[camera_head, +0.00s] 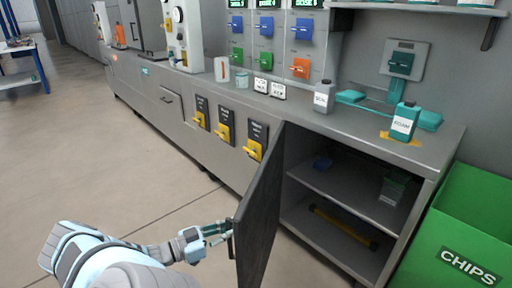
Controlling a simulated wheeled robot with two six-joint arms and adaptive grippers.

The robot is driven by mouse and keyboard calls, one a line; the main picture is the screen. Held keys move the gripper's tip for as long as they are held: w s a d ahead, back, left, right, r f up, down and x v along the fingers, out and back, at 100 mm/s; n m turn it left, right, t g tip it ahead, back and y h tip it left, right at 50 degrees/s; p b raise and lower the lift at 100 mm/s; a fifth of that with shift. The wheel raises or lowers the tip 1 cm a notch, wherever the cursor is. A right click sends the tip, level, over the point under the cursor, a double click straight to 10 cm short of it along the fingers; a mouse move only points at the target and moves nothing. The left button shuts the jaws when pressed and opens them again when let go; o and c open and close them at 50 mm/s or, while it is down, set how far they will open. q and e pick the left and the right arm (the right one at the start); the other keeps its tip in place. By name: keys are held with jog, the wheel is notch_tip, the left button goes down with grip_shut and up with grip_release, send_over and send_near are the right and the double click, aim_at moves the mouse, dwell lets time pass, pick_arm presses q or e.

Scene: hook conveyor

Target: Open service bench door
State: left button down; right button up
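The service bench door (262,208) is a dark panel standing swung open toward me, seen nearly edge-on. The service bench (449,150) is grey, and its cabinet interior with a shelf (345,187) shows to the right of the door. My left gripper (226,232) is at the door's near free edge, by a small dark handle (231,242). The fingertips meet or overlap the handle in view; I cannot tell whether they grip it. My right gripper is not in view.
A green chips bin (455,225) stands right of the open cabinet. A yellow-black bar (343,227) lies on the cabinet's lower level. Bottles, including a foam bottle (404,122), stand on the bench top. Yellow-handled switches (254,149) line the front.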

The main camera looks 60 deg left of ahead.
pick_arm(q)
jog(key=s+a+m+h+b, duration=0.2)
jog(key=s+a+h+b, duration=0.1)
jog(key=a, duration=0.5)
jog(key=shift+s+g+b, duration=0.3)
jog(key=shift+s+b, duration=0.3)
jog(key=shift+s, duration=0.1)
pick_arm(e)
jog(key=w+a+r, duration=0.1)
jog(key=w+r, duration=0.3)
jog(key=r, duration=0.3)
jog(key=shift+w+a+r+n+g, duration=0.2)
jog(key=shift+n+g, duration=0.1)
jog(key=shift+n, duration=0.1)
pick_arm(q)
jog(key=c, duration=1.6)
grip_release()
jog(key=shift+a, duration=0.1)
jog(key=shift+c, duration=0.2)
